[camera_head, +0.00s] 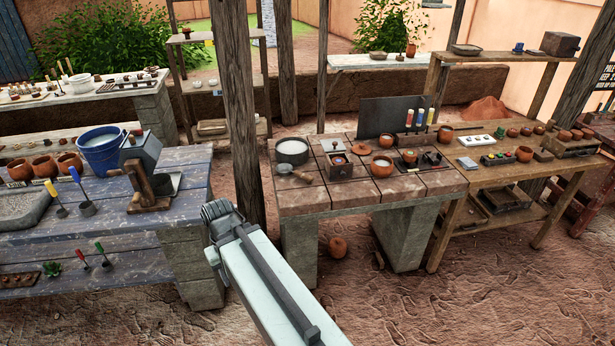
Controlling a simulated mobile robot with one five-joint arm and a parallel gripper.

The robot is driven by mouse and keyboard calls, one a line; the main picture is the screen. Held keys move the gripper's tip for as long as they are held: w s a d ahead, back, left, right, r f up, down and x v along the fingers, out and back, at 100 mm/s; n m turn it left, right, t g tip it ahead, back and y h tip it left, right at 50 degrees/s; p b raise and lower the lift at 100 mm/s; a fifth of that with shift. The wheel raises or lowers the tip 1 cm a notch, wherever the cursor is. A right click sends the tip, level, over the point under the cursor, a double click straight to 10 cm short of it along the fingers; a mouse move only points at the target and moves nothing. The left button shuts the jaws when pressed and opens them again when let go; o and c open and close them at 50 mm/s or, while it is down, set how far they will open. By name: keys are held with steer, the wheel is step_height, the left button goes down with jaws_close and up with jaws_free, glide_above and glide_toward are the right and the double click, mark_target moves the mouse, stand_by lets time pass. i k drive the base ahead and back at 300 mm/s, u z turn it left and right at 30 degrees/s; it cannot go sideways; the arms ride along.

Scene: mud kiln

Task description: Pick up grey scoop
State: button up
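A small grey scoop-like tool (289,171) with a rounded bowl lies on the left part of the middle brick-topped table (440,183), just in front of a dark round pot with white contents (292,152). Its details are too small to be sure. A blue-handled tool with a grey cup (86,207) stands on the blue-grey table at the left. My arm reaches up from the bottom of the picture, and my gripper (220,212) is in front of the gap between the two tables, apart from both tools. Its fingers are not clear.
A wooden post (239,110) rises behind my gripper. A blue bucket (100,148) and a cranked grey device (146,170) stand on the left table. A box (339,165) and small bowls share the middle table. Bare ground lies in front at the right.

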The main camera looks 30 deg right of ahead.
mark_target(283, 169)
steer(key=z, duration=0.15)
steer(key=i, duration=1)
steer(key=u, duration=0.1)
